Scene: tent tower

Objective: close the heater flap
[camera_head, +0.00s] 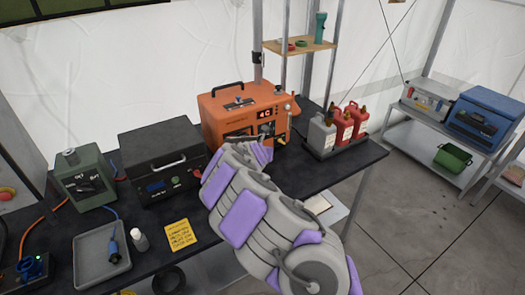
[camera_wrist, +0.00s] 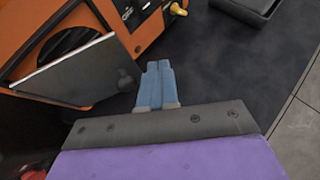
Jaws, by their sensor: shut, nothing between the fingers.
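The orange heater (camera_head: 237,106) stands on the black table, with a lit display and a handle on top. It also shows in the wrist view (camera_wrist: 25,22). Its grey flap (camera_wrist: 80,72) stands open, tilted out from the heater face, with a dark round opening (camera_wrist: 68,42) partly visible behind it. My gripper (camera_wrist: 160,68) has its blue fingers together and empty, just right of the flap's free right edge; I cannot tell whether they touch it. In the head view my arm covers the fingers and the lower front of the heater.
A dark box (camera_head: 160,163) with a handle stands left of the heater. A rack with red and grey bottles (camera_head: 336,132) stands to its right.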

